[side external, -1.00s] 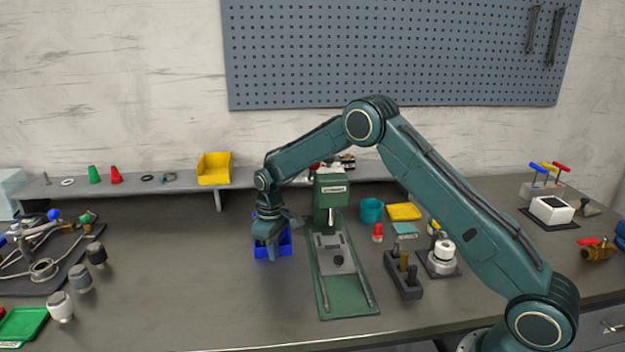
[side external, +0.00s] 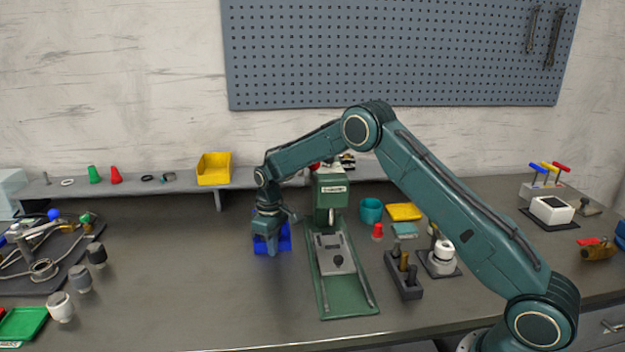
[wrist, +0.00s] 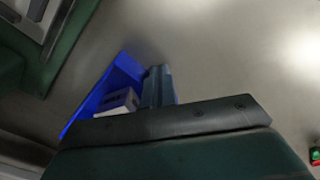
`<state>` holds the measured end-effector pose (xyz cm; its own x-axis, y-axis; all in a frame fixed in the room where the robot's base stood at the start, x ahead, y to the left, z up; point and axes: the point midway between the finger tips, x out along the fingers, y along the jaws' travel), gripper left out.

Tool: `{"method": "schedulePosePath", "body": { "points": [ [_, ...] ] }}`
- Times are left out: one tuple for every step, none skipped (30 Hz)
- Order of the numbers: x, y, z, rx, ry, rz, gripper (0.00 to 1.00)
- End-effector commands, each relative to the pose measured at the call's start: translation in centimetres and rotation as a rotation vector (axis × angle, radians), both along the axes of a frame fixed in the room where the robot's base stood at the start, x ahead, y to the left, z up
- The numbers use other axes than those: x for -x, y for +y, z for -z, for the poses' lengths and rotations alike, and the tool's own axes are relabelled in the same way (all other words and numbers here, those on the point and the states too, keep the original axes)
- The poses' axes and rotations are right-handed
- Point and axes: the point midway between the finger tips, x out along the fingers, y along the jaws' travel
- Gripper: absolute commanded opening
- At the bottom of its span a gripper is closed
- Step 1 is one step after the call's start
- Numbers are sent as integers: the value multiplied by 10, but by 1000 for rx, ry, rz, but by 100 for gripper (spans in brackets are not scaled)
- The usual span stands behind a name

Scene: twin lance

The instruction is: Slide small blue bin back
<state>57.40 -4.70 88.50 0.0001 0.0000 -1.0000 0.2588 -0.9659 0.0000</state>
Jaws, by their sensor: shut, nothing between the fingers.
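The small blue bin (side external: 285,241) stands on the bench, left of the green press-like machine. My gripper (side external: 268,246) is shut and points down at the bin, hiding much of it in the side view. In the wrist view the bin's blue wall (wrist: 107,88) shows left of my shut fingers (wrist: 159,86), with a pale boxy item (wrist: 118,102) inside. The fingers look to be at or just over the bin's edge; I cannot tell whether they touch it.
The green machine (side external: 345,289) stands close on the bin's right. A grey raised shelf (side external: 130,188) with a yellow bin (side external: 214,169) runs along the wall behind. Bench to the left of the blue bin is clear. A teal cup (side external: 371,210) stands beyond the machine.

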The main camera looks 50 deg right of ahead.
Motion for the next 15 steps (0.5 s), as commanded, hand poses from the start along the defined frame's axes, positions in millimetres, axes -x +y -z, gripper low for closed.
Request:
{"method": "schedulePosePath", "body": {
  "points": [
    [0,0,0,0,0,1,0],
    [0,0,0,0,0,1,0],
    [0,0,0,0,0,1,0],
    [0,0,0,0,0,1,0],
    [0,0,0,0,0,1,0],
    [0,-1,0,0,0,1,0],
    [-1,-1,0,0,0,1,0],
    [-1,-1,0,0,0,1,0],
    [-2,-2,0,0,0,1,0],
    [-2,-2,0,0,0,1,0],
    [-3,-3,0,0,0,1,0],
    [-4,-4,0,0,0,1,0],
    [-4,-5,1,0,1,1,0],
    [-5,-5,1,0,1,1,0],
    [-6,-6,1,0,1,1,0]
  ]
}}
